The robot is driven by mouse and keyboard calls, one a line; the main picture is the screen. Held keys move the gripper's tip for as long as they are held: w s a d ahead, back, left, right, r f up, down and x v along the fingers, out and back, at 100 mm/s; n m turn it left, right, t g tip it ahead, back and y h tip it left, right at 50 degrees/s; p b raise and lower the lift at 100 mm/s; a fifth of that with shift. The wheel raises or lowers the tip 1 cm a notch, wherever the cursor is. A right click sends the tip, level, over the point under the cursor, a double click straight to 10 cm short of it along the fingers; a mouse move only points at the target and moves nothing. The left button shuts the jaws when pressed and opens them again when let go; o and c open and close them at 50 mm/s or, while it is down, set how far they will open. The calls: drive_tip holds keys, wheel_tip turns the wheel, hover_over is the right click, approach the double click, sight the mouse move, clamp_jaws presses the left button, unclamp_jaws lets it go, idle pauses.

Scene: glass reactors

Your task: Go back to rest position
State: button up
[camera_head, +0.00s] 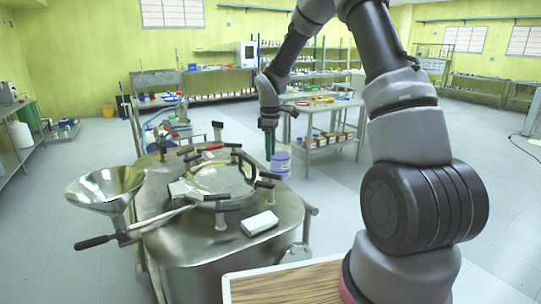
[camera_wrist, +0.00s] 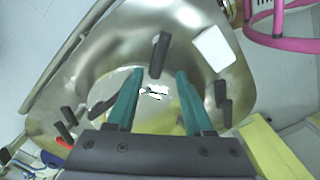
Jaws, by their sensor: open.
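My gripper (camera_head: 269,140) hangs from the raised arm, past the right rear side of the steel reactor (camera_head: 225,262) in the head view, pointing down. In the wrist view my gripper (camera_wrist: 158,92) shows two green fingers spread apart with nothing between them. Below them is the reactor's round lid (camera_wrist: 110,92) with several black clamp handles around it. No contact between the fingers and the lid shows. How high the fingers are above it is hard to tell.
A metal funnel (camera_head: 104,188) stands at the reactor's left. A white block (camera_head: 259,223) lies on the reactor top, also in the wrist view (camera_wrist: 213,48). A white-and-blue tub (camera_head: 281,162) shows behind. Shelved tables (camera_head: 330,105) stand farther back.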

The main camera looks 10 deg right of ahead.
drive_tip(key=s+d+r+m+t, duration=0.2)
drive_tip(key=s+r+m, duration=0.3)
drive_tip(key=r, duration=0.5)
drive_tip(key=s+d+r+m+t, duration=0.1)
drive_tip(key=s+d+r+m, duration=0.15)
drive_tip(key=s+r, duration=0.65)
drive_tip(key=s+r+m+t+y, duration=0.1)
drive_tip(key=s+r+m, duration=0.3)
drive_tip(key=s, duration=0.4)
drive_tip(key=s+d+r+m+t+y, duration=0.1)
drive_tip(key=s+r+m+t, duration=0.2)
drive_tip(key=s, duration=0.5)
drive_tip(key=shift+r+m, duration=0.5)
drive_tip(key=shift+m, duration=0.75)
